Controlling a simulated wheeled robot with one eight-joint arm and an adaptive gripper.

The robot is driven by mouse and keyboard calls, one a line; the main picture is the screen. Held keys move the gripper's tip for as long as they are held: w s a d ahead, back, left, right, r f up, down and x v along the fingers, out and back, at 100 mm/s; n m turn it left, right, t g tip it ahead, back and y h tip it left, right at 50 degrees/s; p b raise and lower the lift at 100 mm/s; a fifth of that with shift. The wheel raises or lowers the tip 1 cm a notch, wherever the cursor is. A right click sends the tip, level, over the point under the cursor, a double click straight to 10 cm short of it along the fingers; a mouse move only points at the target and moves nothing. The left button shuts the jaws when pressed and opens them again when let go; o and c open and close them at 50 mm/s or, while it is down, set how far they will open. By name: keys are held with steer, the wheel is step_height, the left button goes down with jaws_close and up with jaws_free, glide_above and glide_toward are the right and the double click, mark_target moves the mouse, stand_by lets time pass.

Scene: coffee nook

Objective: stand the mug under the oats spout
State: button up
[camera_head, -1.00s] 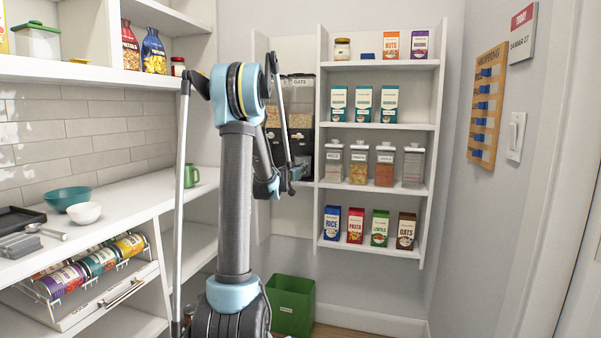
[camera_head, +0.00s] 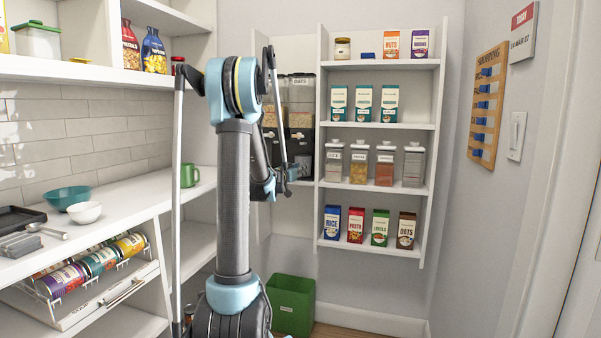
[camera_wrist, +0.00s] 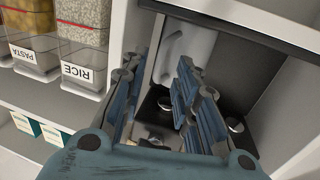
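A green mug (camera_head: 190,175) stands upright on the left counter, clear of my gripper. The oats dispenser (camera_head: 302,92), with a clear hopper labelled OATS and a black lower part, is in the back left bay, partly behind my arm. My gripper (camera_wrist: 155,92) is at the dispensers' lower part, with its blue fingers spread apart. I see nothing clasped between them. Beyond them the wrist view shows dark surfaces with silvery knobs and a pale, curved, handle-like shape (camera_wrist: 170,55) that I cannot identify. The spout itself is not clear in either view.
The rice container (camera_wrist: 84,70) and pasta container stand on a shelf beside my gripper. The shelf unit's upright (camera_head: 320,150) stands between them and the dispenser bay. Bowls and a tray sit on the counter (camera_head: 130,195). A green bin (camera_head: 292,305) is on the floor.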

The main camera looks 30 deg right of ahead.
steer(key=v, duration=0.9)
steer(key=w+a+r+n+t+y, duration=0.2)
steer(key=a+n+t+y, duration=0.15)
steer(key=a, duration=0.45)
steer(key=w+a+r+n+t+y, duration=0.2)
steer(key=a+r+t+y, duration=0.15)
steer(key=a, duration=0.45)
steer(key=s+a+f+n+y, duration=0.1)
steer(key=a+f+n+y, duration=0.2)
steer(key=a, duration=0.6)
steer(key=s+a+f+n+y, duration=0.1)
steer(key=s+a+n+y, duration=0.15)
steer(key=a+y, duration=0.45)
steer(key=s+a+f+n+g+y, duration=0.25)
steer(key=s+a+f+g, duration=0.45)
steer(key=s+a+f, duration=0.65)
steer(key=s+f+g+h, duration=0.2)
steer(key=s+f, duration=0.3)
steer(key=s, duration=0.5)
steer(key=s+d+f+m+g+h, duration=0.1)
steer(key=s+f+g, duration=0.3)
steer(key=s, duration=0.6)
steer(key=shift+s+d+f+g+h, duration=0.3)
steer(key=shift+s+d+f+h, duration=0.05)
steer(key=shift+f, duration=0.35)
